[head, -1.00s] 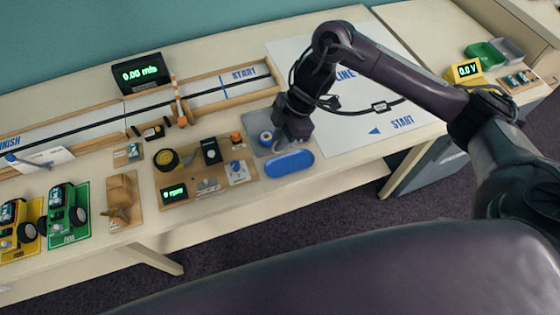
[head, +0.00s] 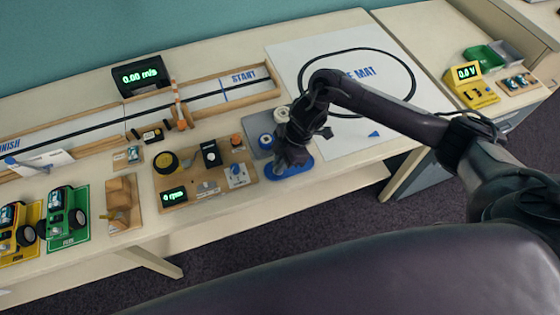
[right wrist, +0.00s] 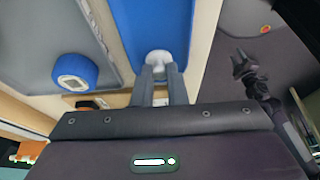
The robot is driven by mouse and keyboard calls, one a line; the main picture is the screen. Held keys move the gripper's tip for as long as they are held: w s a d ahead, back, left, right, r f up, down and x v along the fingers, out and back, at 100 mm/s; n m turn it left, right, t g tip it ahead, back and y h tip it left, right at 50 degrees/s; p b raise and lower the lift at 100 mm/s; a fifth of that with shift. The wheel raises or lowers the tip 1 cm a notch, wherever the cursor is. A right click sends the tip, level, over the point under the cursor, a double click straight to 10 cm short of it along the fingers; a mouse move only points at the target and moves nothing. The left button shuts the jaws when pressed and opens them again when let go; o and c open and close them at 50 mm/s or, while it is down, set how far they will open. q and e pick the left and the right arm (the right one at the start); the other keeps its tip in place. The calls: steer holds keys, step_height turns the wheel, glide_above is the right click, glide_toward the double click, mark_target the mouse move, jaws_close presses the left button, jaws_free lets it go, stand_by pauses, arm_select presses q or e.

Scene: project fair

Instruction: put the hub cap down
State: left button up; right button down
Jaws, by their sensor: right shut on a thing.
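My right gripper (head: 284,164) is over the blue oval tray (head: 303,171) near the table's front edge. In the right wrist view its fingers (right wrist: 160,80) are shut on a small pale, rounded piece, the hub cap (right wrist: 165,58). The cap is over the blue tray (right wrist: 150,18); whether it touches the tray I cannot tell. In the head view the gripper hides the cap. My left gripper (right wrist: 243,66) seems to show at the right of the right wrist view, away from the tray; its jaws are unclear.
A wooden board with knobs and a dial (head: 211,188) stands left of the tray. A white line mat (head: 345,142) lies to the right.

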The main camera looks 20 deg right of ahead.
steer(key=c, duration=1.5)
jaws_free()
steer(key=shift+f, duration=0.1)
steer(key=shift+o, duration=0.2)
steer(key=v, duration=1.2)
